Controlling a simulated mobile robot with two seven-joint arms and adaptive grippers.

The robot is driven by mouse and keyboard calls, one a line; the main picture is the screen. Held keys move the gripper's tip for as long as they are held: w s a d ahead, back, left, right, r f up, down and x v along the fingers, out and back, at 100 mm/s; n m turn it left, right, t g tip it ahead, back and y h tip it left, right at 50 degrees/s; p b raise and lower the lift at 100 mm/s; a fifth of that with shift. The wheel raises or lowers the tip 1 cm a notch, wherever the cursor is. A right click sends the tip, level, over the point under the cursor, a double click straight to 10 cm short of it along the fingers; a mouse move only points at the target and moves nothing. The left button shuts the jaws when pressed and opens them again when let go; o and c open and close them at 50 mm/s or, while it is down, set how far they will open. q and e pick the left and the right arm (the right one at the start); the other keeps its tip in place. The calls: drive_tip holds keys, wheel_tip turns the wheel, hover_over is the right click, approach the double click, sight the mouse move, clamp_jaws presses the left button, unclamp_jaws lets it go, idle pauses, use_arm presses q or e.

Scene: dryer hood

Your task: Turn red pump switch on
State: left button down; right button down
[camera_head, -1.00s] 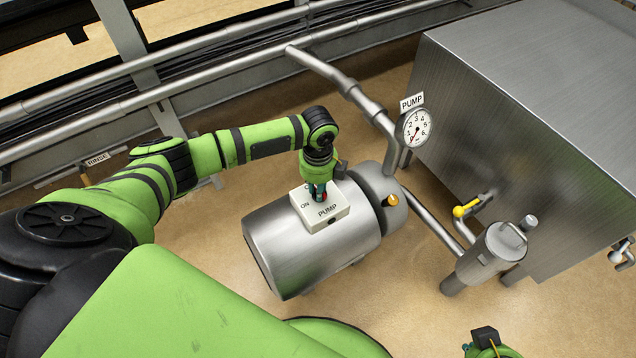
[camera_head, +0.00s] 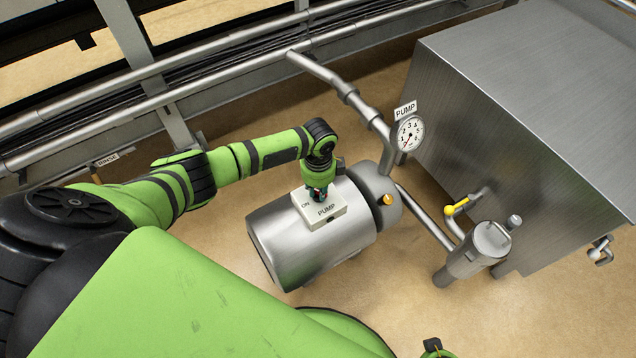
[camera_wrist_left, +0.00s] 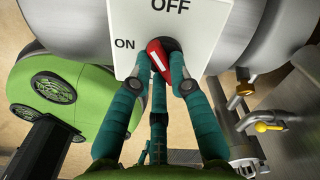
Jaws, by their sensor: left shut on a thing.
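The red pump switch (camera_wrist_left: 157,58) sits on a white box with ON and OFF labels in the left wrist view. Teal fingers of my left gripper (camera_wrist_left: 160,82) are shut on it from both sides and below. ON is to its left and OFF above it. The fingers partly hide the switch, so its exact angle is hard to tell. My left gripper (camera_head: 318,193) reaches down onto the box there.
A pressure gauge (camera_head: 410,133) with a PUMP tag stands behind the pump. A large steel housing (camera_head: 530,110) is at the right, with a yellow-handled valve (camera_head: 457,206) and a strainer (camera_head: 480,246) before it. Pipes run along the back wall.

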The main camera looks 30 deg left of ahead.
use_arm(q)
drive_tip(key=shift+s+r+n+p, duration=0.15)
drive_tip(key=shift+r+n+p, duration=0.05)
drive_tip(key=shift+n+p, duration=0.2)
drive_tip(key=shift+d+n+p, duration=0.1)
drive_tip(key=shift+n+p, duration=0.65)
drive_tip(key=shift+n, duration=0.25)
drive_tip(key=shift+n+p, duration=0.6)
drive_tip(key=shift+n, duration=0.2)
drive_tip(key=n+p, duration=0.1)
drive_tip(key=n, duration=0.1)
drive_tip(key=shift+f+n, duration=0.15)
drive_tip(key=shift+n, duration=0.15)
drive_tip(key=shift+d+f+n+p, duration=0.1)
drive_tip(key=shift+n+p, duration=0.85)
drive_tip(key=shift+n, duration=0.95)
use_arm(e)
drive_tip(key=shift+w+d+f+n+t, duration=0.15)
drive_tip(key=shift+w+d+f+t, duration=0.35)
drive_tip(key=shift+f+t, duration=0.2)
drive_tip(key=shift+w+d+f+n+t, duration=0.15)
drive_tip(key=shift+w+d+f+t, duration=0.2)
drive_tip(key=shift+w+f+t, duration=0.35)
drive_tip(key=shift+s+r, duration=0.1)
drive_tip(key=shift+s, duration=0.1)
use_arm(q)
drive_tip(key=c, duration=1.1)
unclamp_jaws()
drive_tip(key=shift+c, duration=0.2)
drive_tip(key=shift+w, duration=0.2)
